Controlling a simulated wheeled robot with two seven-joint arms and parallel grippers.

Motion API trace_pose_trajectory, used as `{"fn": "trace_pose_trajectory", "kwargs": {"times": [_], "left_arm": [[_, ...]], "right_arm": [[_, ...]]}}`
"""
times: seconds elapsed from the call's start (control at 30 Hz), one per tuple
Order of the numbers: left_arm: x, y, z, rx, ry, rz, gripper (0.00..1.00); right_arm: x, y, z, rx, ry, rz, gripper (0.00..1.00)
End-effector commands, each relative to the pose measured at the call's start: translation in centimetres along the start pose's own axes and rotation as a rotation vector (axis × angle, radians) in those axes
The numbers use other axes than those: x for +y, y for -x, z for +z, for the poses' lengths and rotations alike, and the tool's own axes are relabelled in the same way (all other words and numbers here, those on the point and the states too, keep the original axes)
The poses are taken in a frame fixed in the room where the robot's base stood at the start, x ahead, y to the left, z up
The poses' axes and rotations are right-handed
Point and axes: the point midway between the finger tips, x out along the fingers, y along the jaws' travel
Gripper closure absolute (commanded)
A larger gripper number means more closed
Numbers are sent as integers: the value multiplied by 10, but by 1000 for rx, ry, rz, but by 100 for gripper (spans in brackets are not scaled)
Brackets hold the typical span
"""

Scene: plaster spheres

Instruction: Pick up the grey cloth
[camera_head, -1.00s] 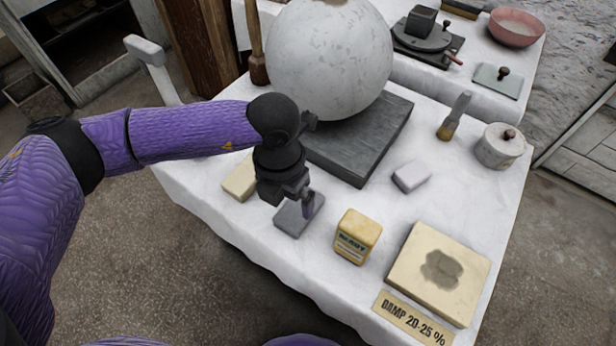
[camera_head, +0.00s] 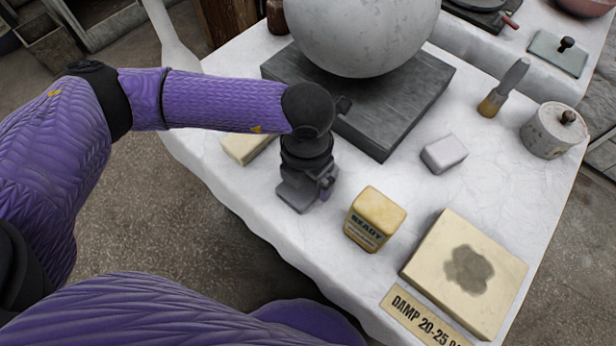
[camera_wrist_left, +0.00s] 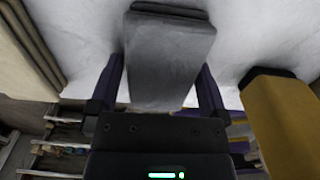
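The grey cloth (camera_head: 293,198) is a small folded pad on the white-covered table, near its front-left edge. My left gripper (camera_head: 318,192) is down at the cloth and hides part of it. In the left wrist view the cloth (camera_wrist_left: 168,60) reaches in between the two fingers of the left gripper (camera_wrist_left: 160,92). The fingers are apart, one on each side of it, with a narrow gap visible on the left; contact on the right is unclear. My right gripper is not in view.
A yellow "READY" block (camera_head: 375,218) stands close to the right of the cloth. A cream block (camera_head: 248,147) lies behind-left. A dark slab (camera_head: 400,100) bears a large plaster sphere (camera_head: 360,30). A stained cream slab (camera_head: 440,250) lies front right.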

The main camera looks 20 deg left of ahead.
Motion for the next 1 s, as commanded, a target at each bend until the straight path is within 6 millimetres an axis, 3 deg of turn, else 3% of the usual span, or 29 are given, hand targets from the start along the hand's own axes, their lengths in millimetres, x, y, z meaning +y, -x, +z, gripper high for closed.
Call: {"fn": "trace_pose_trajectory", "kwargs": {"times": [0.03,0.3,0.53,0.8,1.0], "left_arm": [[0,1,0,0,0,0,15],[0,1,0,0,0,0,71],[0,6,0,-2,0,0,71],[0,79,1,-10,1,2,71],[0,102,0,-3,0,1,71]], "right_arm": [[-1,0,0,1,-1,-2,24],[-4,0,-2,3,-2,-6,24],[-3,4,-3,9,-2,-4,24],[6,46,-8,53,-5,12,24],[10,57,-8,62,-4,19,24]]}}
